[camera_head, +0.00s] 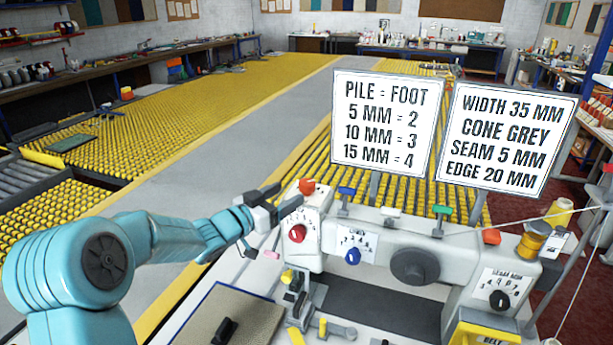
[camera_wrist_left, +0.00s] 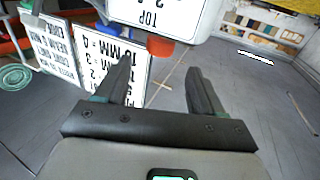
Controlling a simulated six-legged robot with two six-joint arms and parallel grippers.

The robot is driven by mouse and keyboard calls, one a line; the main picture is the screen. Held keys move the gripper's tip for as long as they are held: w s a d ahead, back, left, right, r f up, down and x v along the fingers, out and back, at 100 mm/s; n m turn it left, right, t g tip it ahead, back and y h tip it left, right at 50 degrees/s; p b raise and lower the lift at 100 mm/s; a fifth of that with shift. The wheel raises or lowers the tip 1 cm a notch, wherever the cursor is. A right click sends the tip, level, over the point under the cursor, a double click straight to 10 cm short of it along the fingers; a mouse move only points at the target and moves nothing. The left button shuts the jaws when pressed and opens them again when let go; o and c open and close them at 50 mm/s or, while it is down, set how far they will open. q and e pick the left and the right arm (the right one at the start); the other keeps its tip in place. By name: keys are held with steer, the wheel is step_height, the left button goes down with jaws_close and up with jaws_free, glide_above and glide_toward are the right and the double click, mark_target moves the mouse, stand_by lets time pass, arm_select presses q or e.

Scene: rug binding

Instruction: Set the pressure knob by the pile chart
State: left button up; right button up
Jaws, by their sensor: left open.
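The pile chart (camera_head: 384,125) stands upright behind the machine. It reads PILE = FOOT, 5 MM = 2, 10 MM = 3, 15 MM = 4. On the machine's left head, a red knob (camera_head: 297,233) sits on a white dial whose marks are too small to read. A blue knob (camera_head: 353,256) sits on a numbered dial to its right. I cannot read which one is the pressure knob. My left gripper (camera_head: 288,197) is open and empty, just up and left of the red knob. Its two dark fingers show apart in the wrist view (camera_wrist_left: 158,68). My right gripper is not in view.
A second sign (camera_head: 508,140) gives width, cone, seam and edge. A red cap (camera_head: 307,186) and blue and green levers top the machine. A large black knob (camera_head: 414,266) and a seam dial (camera_head: 499,299) lie right. A brown board (camera_head: 236,318) lies in front.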

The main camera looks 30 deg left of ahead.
mark_target(301, 186)
arm_select(q)
steer(key=w, duration=0.2)
steer(key=w+d+p, duration=0.1)
steer(key=w, duration=0.2)
steer(key=w+p, duration=0.1)
steer(key=w, duration=0.1)
steer(key=shift+w+d+r, duration=0.15)
steer(key=shift+w, duration=0.2)
steer(key=shift+w+p, duration=0.3)
steer(key=shift+w, duration=0.05)
steer(key=shift+s, duration=0.1)
